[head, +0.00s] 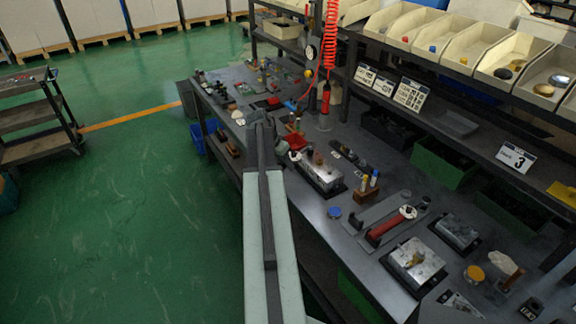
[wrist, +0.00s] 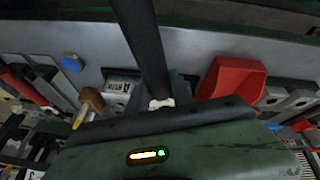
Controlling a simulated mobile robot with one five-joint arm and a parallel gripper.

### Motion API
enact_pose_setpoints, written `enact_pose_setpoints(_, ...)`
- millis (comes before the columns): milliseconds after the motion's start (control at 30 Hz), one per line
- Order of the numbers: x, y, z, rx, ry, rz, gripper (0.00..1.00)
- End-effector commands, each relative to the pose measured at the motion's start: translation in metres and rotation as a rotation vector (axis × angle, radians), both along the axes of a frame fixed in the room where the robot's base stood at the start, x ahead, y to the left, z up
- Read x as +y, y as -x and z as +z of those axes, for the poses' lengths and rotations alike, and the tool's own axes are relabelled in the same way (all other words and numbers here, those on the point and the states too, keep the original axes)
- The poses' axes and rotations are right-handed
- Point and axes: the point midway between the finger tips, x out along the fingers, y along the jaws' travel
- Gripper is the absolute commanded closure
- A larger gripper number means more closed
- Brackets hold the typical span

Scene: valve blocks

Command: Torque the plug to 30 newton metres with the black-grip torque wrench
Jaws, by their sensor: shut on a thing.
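My gripper (head: 262,126) is over the front edge of the bench in the head view, seen from behind and partly hidden by my arm. In the wrist view a long dark bar (wrist: 143,45), which appears to be the black-grip torque wrench, runs up from my shut gripper (wrist: 160,103). Its far end is out of frame. Valve blocks stand on the bench: one at the middle (head: 320,172), one at the front right (head: 415,266), and one behind that (head: 459,231). Brass fittings show on the first two; I cannot tell which is the plug.
A red-grip wrench (head: 390,229) lies on a grey tray. A wooden block with yellow and blue tools (head: 367,190) and a blue cap (head: 334,213) are near the front edge. A red bin (wrist: 232,78) is close to my gripper.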

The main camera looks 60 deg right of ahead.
Motion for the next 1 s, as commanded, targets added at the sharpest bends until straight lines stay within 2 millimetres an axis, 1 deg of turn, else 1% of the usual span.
enact_pose_setpoints(200, -0.003, -0.009, 0.000, 0.001, 0.000, -0.059, 1.00)
enact_pose_setpoints(633, -0.004, -0.011, 0.000, 0.001, 0.000, -0.080, 1.00)
enact_pose_setpoints(1000, -0.012, -0.027, 0.000, 0.000, 0.000, -0.192, 1.00)
